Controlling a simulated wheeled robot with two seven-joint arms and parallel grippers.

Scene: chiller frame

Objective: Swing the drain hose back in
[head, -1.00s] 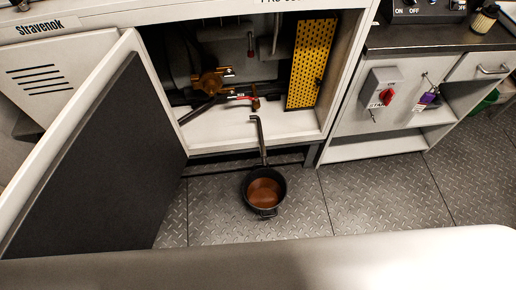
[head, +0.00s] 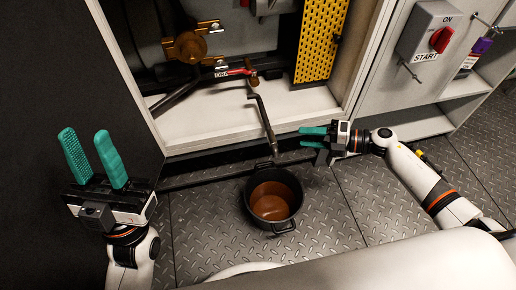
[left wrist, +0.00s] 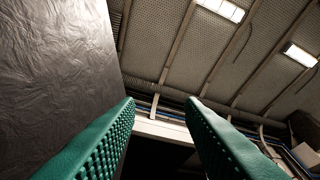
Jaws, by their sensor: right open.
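The dark drain hose (head: 263,112) runs from below the brass drain fitting, out over the cabinet's white sill. Its lower end points at the black pot (head: 248,210), which stands on the floor with brown liquid inside. My right gripper (head: 313,138) is open and empty. Its green fingers point left toward the hose's lower end, with a gap between them in the picture. My left gripper (head: 85,134) is open and empty, fingers up, in front of the dark door panel. Its fingers also show in the left wrist view (left wrist: 160,112), with nothing between them.
The open cabinet door (head: 60,60) fills the left side. A brass valve (head: 186,47) and a red-handled lever (head: 236,72) sit inside the cabinet by a yellow perforated panel (head: 319,40). A switch box with a red knob (head: 430,36) is at right. Diamond-plate floor surrounds the pot.

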